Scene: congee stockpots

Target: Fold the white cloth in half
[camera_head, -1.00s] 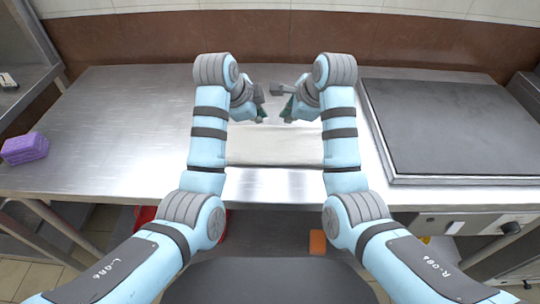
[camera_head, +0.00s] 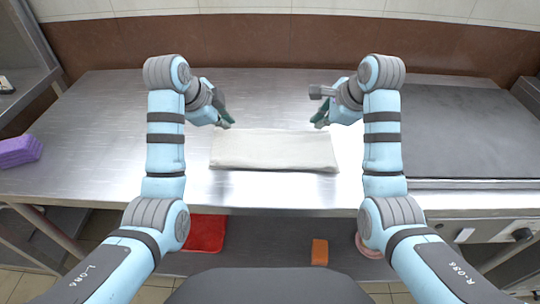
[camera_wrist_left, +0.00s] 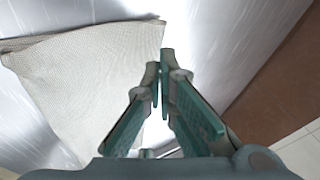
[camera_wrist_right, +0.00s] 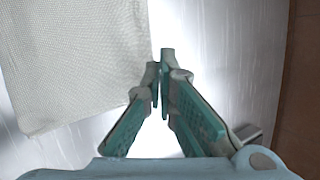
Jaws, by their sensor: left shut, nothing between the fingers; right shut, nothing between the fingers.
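The white cloth (camera_head: 272,150) lies flat on the metal table as a long, narrow rectangle, wider from left to right than from front to back. My left gripper (camera_head: 226,124) is shut and empty just off the cloth's back left corner. In the left wrist view its fingertips (camera_wrist_left: 161,72) are close together, with the cloth (camera_wrist_left: 90,75) to their left. My right gripper (camera_head: 318,122) is shut and empty by the cloth's back right corner. In the right wrist view its fingertips (camera_wrist_right: 160,75) are beside the cloth's edge (camera_wrist_right: 75,60).
The metal table (camera_head: 260,100) is clear around the cloth. A dark flat griddle plate (camera_head: 460,130) is at the right. A purple block (camera_head: 20,150) is at the far left. A red container (camera_head: 205,233) and an orange block (camera_head: 320,252) are below the table front.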

